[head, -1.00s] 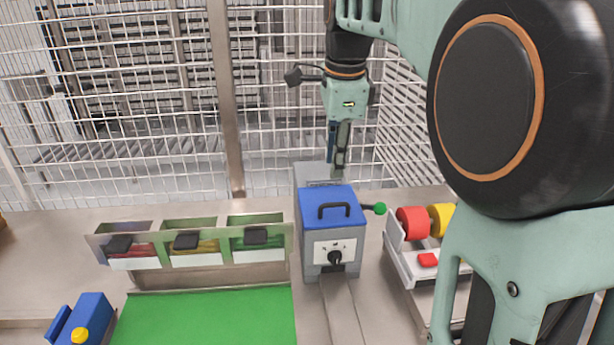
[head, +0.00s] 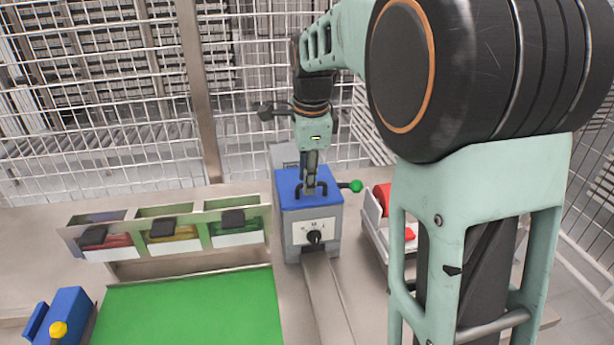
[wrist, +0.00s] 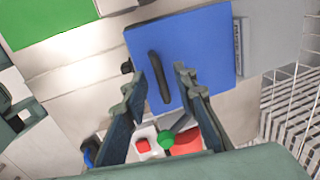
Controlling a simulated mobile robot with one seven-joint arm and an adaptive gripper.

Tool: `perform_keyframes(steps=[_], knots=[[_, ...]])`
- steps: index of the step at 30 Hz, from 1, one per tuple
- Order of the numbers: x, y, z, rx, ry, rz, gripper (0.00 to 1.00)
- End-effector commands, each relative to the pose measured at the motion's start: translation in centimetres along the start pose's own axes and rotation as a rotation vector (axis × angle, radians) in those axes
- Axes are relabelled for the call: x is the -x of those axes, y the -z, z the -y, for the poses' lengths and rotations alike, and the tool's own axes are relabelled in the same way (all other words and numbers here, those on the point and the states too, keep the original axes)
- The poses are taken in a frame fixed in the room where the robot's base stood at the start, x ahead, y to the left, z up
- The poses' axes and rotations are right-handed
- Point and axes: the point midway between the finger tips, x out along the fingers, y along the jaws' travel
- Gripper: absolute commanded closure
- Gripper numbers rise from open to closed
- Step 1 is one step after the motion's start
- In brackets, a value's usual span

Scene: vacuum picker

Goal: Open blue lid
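The blue lid (head: 288,190) lies closed on top of a grey box (head: 292,218) with a dark knob on its front. The lid also shows in the wrist view (wrist: 205,60). My gripper (head: 311,188) points down over the lid at the handle and hides the handle's middle in the head view. In the wrist view my gripper (wrist: 160,80) is open, with the handle showing between its separated fingertips. I cannot tell whether the fingers touch the handle.
A lever with a green ball (head: 356,186) sticks out from the box's right side. A white rack with red parts (head: 381,197) stands to the right. Several bins (head: 165,230) and a green mat (head: 185,310) are at left. Wire fencing (head: 100,110) rises behind.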

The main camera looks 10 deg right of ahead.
Motion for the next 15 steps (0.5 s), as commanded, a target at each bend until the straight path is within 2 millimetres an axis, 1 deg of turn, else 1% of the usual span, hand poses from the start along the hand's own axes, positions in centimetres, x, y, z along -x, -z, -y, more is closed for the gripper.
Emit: perform_keyframes(steps=[3, 10, 15], knots=[[0.01, 0.0, 0.0, 0.0, 0.0, 0.0, 0.75], [0.03, 0.01, 0.0, 0.0, 0.0, 0.0, 1.0], [0.03, 0.01, 0.0, 0.0, 0.0, 0.0, 1.0]])
